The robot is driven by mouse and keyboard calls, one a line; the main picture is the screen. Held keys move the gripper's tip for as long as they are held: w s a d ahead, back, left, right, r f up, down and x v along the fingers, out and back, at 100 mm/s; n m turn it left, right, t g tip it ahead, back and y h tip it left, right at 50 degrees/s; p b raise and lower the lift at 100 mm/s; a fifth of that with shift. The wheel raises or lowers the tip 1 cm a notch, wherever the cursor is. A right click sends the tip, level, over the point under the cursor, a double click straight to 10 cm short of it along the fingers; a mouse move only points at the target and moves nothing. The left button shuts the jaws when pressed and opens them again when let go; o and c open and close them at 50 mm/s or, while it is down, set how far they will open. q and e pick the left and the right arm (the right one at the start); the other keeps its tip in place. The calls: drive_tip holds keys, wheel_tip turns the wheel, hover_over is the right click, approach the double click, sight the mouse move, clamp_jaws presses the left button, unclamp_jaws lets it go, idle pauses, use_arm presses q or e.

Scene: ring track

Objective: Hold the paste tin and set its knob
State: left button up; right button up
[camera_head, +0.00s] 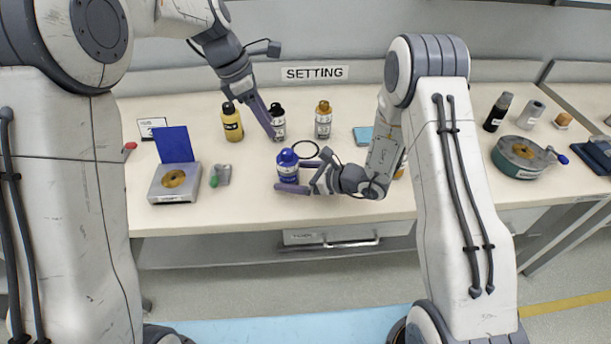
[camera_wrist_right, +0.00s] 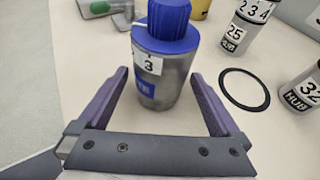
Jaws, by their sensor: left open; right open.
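A grey tin with a ribbed blue knob on top (camera_head: 287,167), likely the paste tin, stands upright near the table's front edge. In the right wrist view the tin (camera_wrist_right: 158,80) carries a white label with a 3 and a blue label. My right gripper (camera_head: 284,177) is open around it, one finger on each side; gaps show between the tin and the fingers (camera_wrist_right: 160,84) in the wrist view. My left gripper (camera_head: 270,132) is open, pointing down beside a dark-capped grey bottle (camera_head: 279,124), behind the tin. Whether it touches that bottle I cannot tell.
A yellow bottle (camera_head: 232,124) and an orange-capped bottle (camera_head: 323,121) stand at the back. A black ring (camera_head: 306,143) lies behind the tin. A box with a raised blue lid (camera_head: 174,195) and a green-ended grey piece (camera_head: 221,176) are left. A round green device (camera_head: 517,172) is right.

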drive_tip(key=shift+x, duration=0.9)
drive_tip(key=shift+c, duration=0.3)
